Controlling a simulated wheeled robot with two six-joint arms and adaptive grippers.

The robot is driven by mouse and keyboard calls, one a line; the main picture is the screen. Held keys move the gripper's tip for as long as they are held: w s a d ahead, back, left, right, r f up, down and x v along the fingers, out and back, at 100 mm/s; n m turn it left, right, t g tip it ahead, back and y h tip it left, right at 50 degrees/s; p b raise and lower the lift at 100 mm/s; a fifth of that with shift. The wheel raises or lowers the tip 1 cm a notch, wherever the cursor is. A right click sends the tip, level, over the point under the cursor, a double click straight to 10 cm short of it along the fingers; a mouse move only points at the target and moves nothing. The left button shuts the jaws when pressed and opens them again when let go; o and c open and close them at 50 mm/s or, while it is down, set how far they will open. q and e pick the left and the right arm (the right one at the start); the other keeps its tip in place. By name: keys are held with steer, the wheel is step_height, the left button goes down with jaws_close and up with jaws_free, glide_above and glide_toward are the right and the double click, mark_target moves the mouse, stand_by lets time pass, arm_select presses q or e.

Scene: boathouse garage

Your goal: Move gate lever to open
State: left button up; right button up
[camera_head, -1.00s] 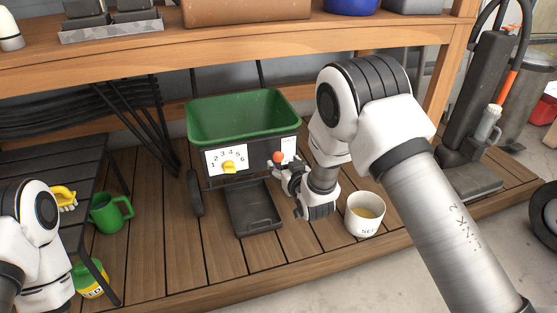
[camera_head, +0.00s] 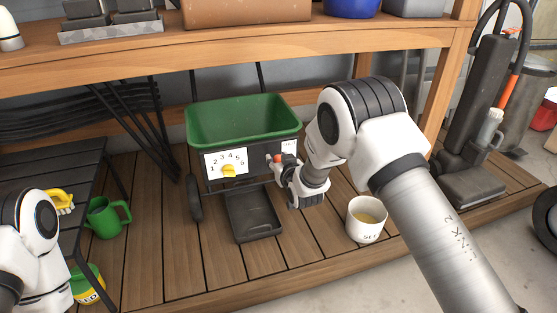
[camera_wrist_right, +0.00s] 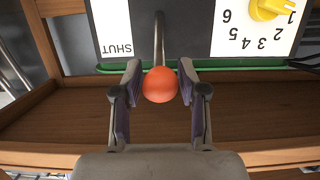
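The gate lever is a metal rod with an orange ball knob (camera_head: 278,158) on the front of a green-hopper spreader (camera_head: 240,121). In the right wrist view the knob (camera_wrist_right: 160,86) sits between the two fingers of my right gripper (camera_wrist_right: 160,74). The fingers are apart, one on each side, with narrow gaps to the knob. The rod stands beside a white plate marked SHUT (camera_wrist_right: 113,27). In the head view my right gripper (camera_head: 276,166) is at the knob and partly hides it.
A numbered dial plate (camera_head: 213,159) with a yellow pointer is left of the lever. A black tray (camera_head: 254,215) lies below the hopper. A white cup (camera_head: 367,217) stands right of my gripper.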

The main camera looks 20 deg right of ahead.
steer(key=shift+c, duration=1)
steer(key=f, duration=0.1)
steer(key=s+f, duration=0.1)
steer(key=f, duration=0.1)
steer(key=shift+s+b, duration=0.2)
steer(key=shift+b, duration=0.2)
